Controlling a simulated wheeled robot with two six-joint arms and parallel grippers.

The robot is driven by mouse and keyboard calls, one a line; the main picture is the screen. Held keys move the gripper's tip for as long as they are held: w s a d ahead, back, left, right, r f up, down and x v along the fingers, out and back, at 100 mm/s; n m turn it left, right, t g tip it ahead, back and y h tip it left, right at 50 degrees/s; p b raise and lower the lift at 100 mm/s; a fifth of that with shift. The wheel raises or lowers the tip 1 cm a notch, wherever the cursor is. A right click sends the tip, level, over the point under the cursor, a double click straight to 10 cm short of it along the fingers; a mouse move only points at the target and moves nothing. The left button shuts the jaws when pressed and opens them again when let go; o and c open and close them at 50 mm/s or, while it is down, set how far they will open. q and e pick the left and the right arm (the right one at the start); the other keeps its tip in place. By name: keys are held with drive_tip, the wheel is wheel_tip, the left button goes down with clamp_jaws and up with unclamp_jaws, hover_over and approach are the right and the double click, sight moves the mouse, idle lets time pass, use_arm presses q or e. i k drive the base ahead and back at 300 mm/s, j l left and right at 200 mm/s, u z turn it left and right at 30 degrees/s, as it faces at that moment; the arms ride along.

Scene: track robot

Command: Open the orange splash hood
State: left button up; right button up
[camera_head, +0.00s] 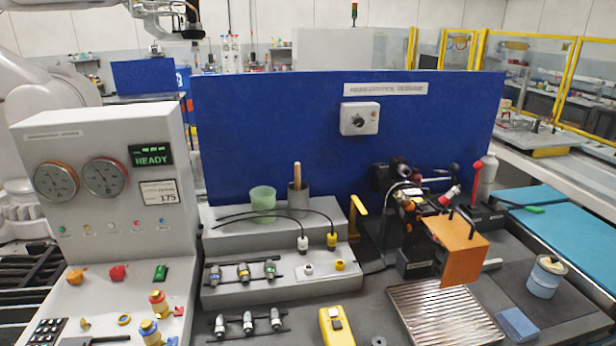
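The orange splash hood (464,262) is a box-like cover at the right of the bench. It stands in front of the dark cleaning station (392,228), with its front face towards me and slightly turned. Thin dark rods rise at its top edge. What lies under or behind the hood is hidden, and I cannot tell how far it is raised. Neither of my grippers can be made out in this view, so nothing of mine is seen touching the hood.
A ribbed metal tray (440,312) lies just in front of the hood. A blue-grey canister (544,277) and a blue cloth (518,324) are to its right. A red-knobbed lever (477,168) stands behind. A yellow device (336,326) and a grey control console (105,190) are left.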

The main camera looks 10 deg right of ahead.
sight(463, 261)
drive_tip(key=z, duration=1.25)
